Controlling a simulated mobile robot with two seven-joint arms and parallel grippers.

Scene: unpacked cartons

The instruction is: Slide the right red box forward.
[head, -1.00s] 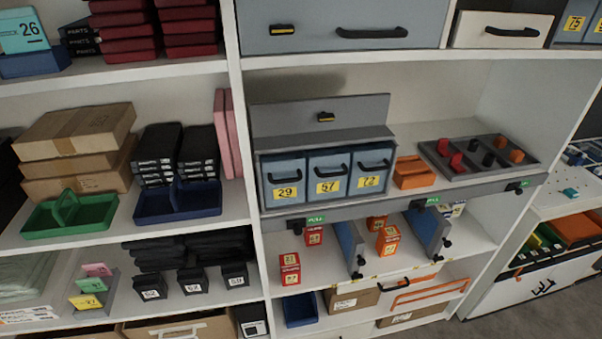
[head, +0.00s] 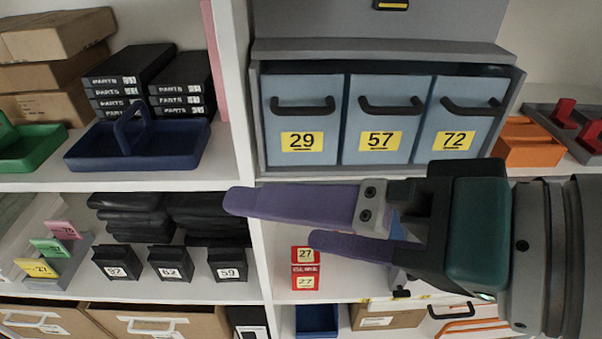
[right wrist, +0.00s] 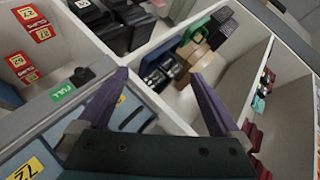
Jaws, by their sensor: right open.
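A red box (head: 305,268) with yellow 27 labels stands on the lower shelf, below the blue drawers. In the right wrist view one red box (right wrist: 22,62) shows at the left edge and another (right wrist: 35,30) shows above it. Any red boxes farther right on that shelf are hidden in the head view by my right gripper and arm. My right gripper (head: 268,220) is open and empty, its purple fingers pointing left in front of the shelf edge. It also shows in the right wrist view (right wrist: 158,75). It appears apart from the red boxes. My left gripper is out of view.
A cabinet of blue drawers (head: 383,130) stands above the lower shelf. A white upright (head: 238,110) divides the bays. Black bins (head: 170,264) stand left of it, and a blue tray (head: 140,150) sits above them. An orange bin (head: 528,146) is at the right.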

